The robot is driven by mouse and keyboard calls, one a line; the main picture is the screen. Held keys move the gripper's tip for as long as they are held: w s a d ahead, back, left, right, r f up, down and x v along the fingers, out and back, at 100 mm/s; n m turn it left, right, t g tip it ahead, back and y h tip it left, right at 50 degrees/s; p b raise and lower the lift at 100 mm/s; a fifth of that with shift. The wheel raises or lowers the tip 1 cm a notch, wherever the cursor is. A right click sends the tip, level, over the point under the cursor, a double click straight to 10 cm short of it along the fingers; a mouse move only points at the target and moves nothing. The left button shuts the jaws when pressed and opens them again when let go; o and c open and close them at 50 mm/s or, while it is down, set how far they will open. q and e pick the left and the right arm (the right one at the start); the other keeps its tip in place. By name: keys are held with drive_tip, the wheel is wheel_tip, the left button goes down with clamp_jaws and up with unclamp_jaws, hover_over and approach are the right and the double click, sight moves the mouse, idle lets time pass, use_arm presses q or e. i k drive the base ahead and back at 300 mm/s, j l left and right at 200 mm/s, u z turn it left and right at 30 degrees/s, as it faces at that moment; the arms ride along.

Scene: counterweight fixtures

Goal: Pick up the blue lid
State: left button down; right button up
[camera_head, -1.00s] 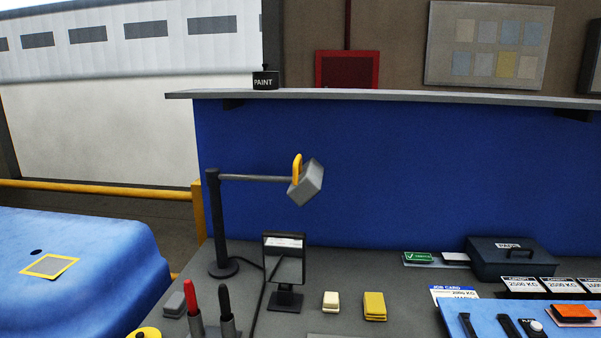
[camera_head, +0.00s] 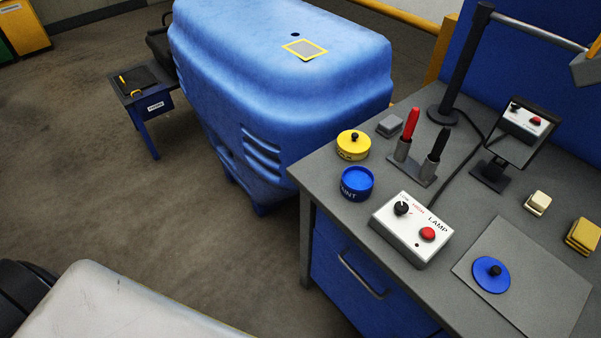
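The blue lid (camera_head: 491,274) is a flat round disc with a small black knob. It lies on a thin grey sheet (camera_head: 527,265) at the right of the grey bench. A blue paint pot (camera_head: 356,184) stands near the bench's left edge, apart from the lid. Neither of my grippers is in view.
A white lamp control box (camera_head: 411,229) stands between the pot and the lid. A yellow tin (camera_head: 353,145), a pen holder (camera_head: 414,167) and a mirror (camera_head: 513,133) on a stand are behind. Small blocks (camera_head: 537,203) sit at the right. Open floor lies left of the bench.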

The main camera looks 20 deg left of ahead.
sight(491, 275)
drive_tip(key=u, duration=0.2)
drive_tip(key=z, duration=1.2)
drive_tip(key=u, duration=1.2)
drive_tip(key=k+l+u, duration=0.45)
drive_tip(key=k+l, duration=0.05)
drive_tip(key=l, duration=0.1)
